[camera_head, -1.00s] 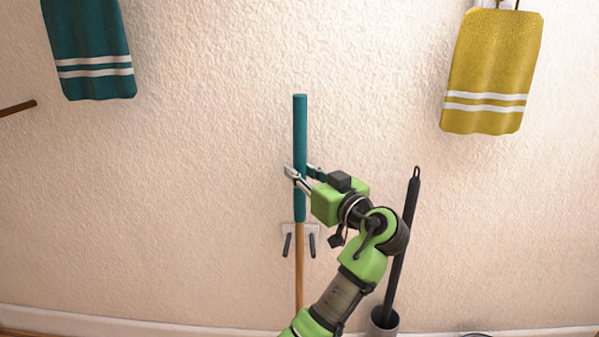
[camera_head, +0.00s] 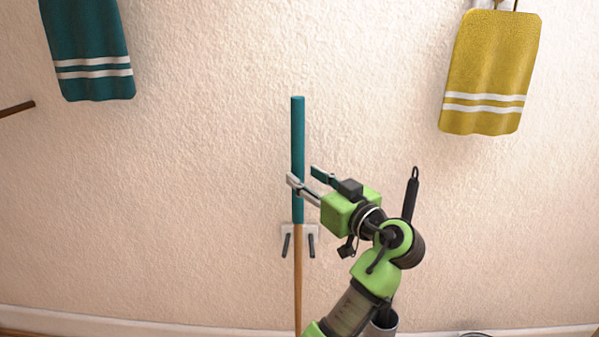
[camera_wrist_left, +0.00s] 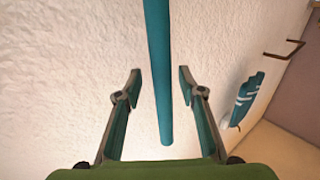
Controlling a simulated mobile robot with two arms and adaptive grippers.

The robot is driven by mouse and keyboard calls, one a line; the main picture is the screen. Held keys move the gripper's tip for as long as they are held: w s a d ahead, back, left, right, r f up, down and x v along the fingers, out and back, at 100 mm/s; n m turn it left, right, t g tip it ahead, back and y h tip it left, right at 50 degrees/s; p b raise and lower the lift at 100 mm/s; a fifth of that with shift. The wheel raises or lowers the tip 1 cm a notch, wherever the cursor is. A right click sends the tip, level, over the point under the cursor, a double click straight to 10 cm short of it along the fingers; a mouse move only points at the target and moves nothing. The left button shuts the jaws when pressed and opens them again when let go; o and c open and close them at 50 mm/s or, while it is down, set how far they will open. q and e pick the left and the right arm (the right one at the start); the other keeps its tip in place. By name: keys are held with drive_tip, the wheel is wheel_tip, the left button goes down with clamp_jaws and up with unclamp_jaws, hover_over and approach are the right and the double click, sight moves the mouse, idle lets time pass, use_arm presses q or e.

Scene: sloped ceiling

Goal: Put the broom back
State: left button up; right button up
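The broom stands upright against the wall, with a teal grip (camera_head: 298,130) above a wooden shaft (camera_head: 298,275). The shaft passes between the two dark prongs of a white wall holder (camera_head: 312,232). The broom's lower end is outside the view. My left gripper (camera_head: 304,176) is open at the lower part of the teal grip. One fingertip overlaps the grip; the other is to its right. In the left wrist view the teal grip (camera_wrist_left: 158,60) runs between the spread fingers (camera_wrist_left: 160,75), with gaps on both sides. My right gripper is not in view.
A dark-handled brush (camera_head: 411,195) stands in a grey holder (camera_head: 384,322) right of the broom, partly behind my arm. A teal towel (camera_head: 90,45) hangs upper left, a yellow towel (camera_head: 490,70) upper right. A brown rod (camera_head: 17,108) juts in at left.

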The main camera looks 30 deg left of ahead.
use_arm(q)
drive_tip(key=v, duration=0.8)
drive_tip(key=shift+d, duration=0.3)
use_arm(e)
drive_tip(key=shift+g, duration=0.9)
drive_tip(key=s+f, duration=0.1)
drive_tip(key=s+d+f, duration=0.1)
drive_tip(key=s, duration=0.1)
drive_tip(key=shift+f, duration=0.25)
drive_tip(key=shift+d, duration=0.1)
